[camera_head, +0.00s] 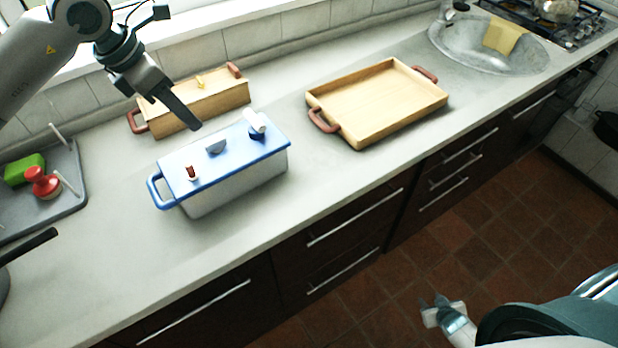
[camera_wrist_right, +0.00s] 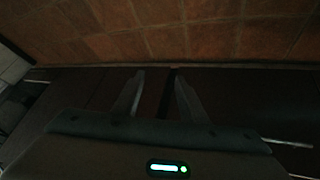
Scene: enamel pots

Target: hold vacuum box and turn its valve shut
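The vacuum box (camera_head: 235,184), white with a blue lid and a blue end handle, stands on the counter at centre left. On its lid are a grey half-round piece (camera_head: 215,147), a small red-brown piece (camera_head: 191,173) and a white piece with a dark blue base (camera_head: 256,124); I cannot tell for certain which is the valve. My left gripper (camera_head: 194,125) hangs above the box's back edge, seemingly apart from it, its finger gap not visible. My right gripper (camera_head: 432,302) is over the floor, away from the counter; the right wrist view shows its fingers (camera_wrist_right: 158,96) apart and empty.
A wooden box (camera_head: 205,104) with brown handles stands close behind the vacuum box. A wooden tray (camera_head: 380,98) lies to its right. A grey tray (camera_head: 62,200) with a green block and a red-topped item is at left. The counter's front strip is clear; a sink (camera_head: 460,50) is farther right.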

